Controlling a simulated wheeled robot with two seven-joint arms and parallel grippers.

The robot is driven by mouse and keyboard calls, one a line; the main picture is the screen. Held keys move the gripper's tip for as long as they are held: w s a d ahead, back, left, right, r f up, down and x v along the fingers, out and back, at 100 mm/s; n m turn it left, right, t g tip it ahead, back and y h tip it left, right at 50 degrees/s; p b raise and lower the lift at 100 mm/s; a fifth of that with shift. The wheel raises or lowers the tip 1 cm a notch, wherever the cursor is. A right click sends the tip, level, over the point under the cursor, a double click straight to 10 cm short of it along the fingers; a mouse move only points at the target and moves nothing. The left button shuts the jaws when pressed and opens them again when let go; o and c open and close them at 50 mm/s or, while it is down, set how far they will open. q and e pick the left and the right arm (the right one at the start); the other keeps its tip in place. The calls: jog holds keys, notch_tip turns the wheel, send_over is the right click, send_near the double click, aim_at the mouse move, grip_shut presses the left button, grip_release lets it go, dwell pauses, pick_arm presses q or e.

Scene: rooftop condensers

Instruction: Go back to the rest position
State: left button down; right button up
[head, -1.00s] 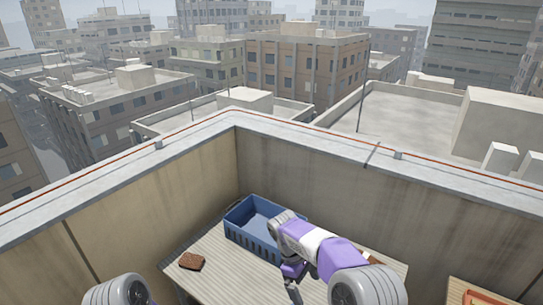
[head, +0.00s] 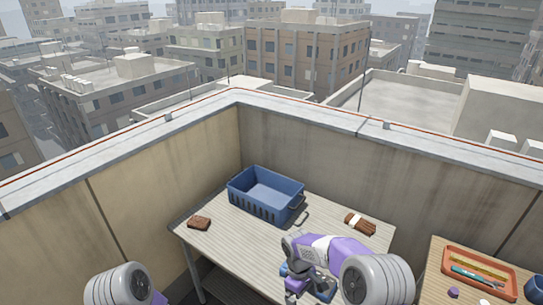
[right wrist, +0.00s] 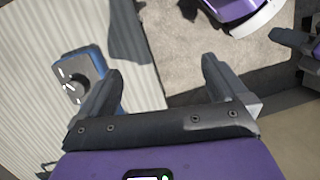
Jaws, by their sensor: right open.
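My right gripper (head: 298,282) hangs over the front of the slatted table (head: 230,240) in the head view. In the right wrist view its two fingers (right wrist: 162,72) stand wide apart with nothing between them. A blue and grey block-like item (right wrist: 82,75) lies on the table left of the fingers, apart from them. In the head view blue parts of it (head: 325,291) show beside the gripper, mostly hidden by it. Only a grey and purple link of my left arm shows at the lower left. My left gripper is out of view.
A blue crate (head: 285,208), seemingly empty, stands at the back of the table. A brown block (head: 199,223) lies at the left, a brown and white one (head: 360,223) at the right. A second table (head: 440,262) at the right holds an orange tray (head: 452,262). Parapet walls enclose the corner.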

jog(key=s+f+m+t+y+b, duration=0.3)
jog(key=s+f+m, duration=0.9)
jog(key=s+f, duration=0.9)
jog(key=f+y+b, duration=0.1)
jog(key=y+b, duration=0.1)
jog(key=b, duration=0.2)
jog(key=shift+s+f+m+y, duration=0.15)
jog(key=shift+s+m+y, duration=0.15)
jog(key=shift+s, duration=0.1)
